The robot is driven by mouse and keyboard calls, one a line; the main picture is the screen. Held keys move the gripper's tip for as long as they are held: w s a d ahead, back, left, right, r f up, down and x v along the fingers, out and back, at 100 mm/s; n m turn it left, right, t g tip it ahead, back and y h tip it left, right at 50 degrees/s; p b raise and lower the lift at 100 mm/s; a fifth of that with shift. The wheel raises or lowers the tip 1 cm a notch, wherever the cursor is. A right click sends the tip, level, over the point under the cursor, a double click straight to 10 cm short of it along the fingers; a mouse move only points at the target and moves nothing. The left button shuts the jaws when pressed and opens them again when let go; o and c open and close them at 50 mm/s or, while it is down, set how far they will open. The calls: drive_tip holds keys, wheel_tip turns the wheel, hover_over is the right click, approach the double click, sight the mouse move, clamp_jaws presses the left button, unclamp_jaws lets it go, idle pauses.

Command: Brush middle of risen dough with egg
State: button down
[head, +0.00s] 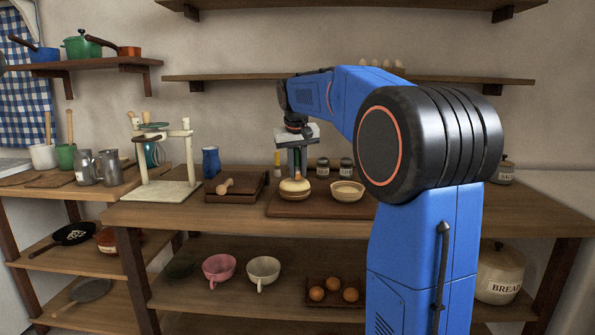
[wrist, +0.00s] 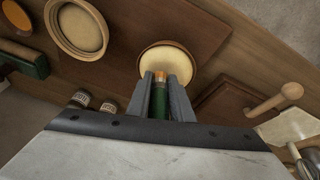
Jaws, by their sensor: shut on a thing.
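My gripper (head: 298,168) points down over the wooden board, shut on a brush (wrist: 159,98) with a green handle and orange ferrule, which shows between the fingers (wrist: 165,92) in the wrist view. The pale round dough (head: 294,188) sits on the board (head: 317,208) directly below the gripper; it also shows in the wrist view (wrist: 172,58). The brush end overlaps the dough's near edge in the wrist view; I cannot tell whether it touches.
Two labelled jars (head: 334,167) stand behind the board. A dark wooden tray (head: 238,189) with a wooden tool (head: 225,186) lies to the left, beside a blue jug (head: 211,162). A cream stand (head: 164,170) is farther left. The counter's front edge is clear.

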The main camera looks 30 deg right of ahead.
drive_tip(key=shift+w+d, duration=0.5)
drive_tip(key=shift+w, duration=0.25)
drive_tip(key=shift+s+a, duration=0.45)
drive_tip(key=shift+s, duration=0.25)
drive_tip(key=shift+s+a, duration=0.45)
drive_tip(key=shift+s, duration=0.25)
drive_tip(key=shift+w+d+f, duration=0.1)
drive_tip(key=shift+w+d, duration=0.35)
drive_tip(key=shift+w, duration=0.3)
drive_tip(key=shift+w+d+f, duration=0.1)
drive_tip(key=shift+w+d, duration=0.3)
drive_tip(key=shift+w, duration=0.3)
drive_tip(key=shift+w+a, duration=0.5)
drive_tip(key=shift+a, duration=0.4)
drive_tip(key=shift+s+a+f, duration=0.1)
drive_tip(key=shift+s+a, duration=0.35)
drive_tip(key=shift+s, duration=0.25)
drive_tip(key=shift+s+a, duration=0.4)
drive_tip(key=shift+s, duration=0.3)
drive_tip(key=shift+w, duration=0.1)
drive_tip(key=shift+w+d, duration=0.45)
drive_tip(key=shift+w, duration=0.2)
drive_tip(key=shift+w+d, duration=0.4)
drive_tip(key=shift+w, duration=0.25)
drive_tip(key=shift+s, duration=0.1)
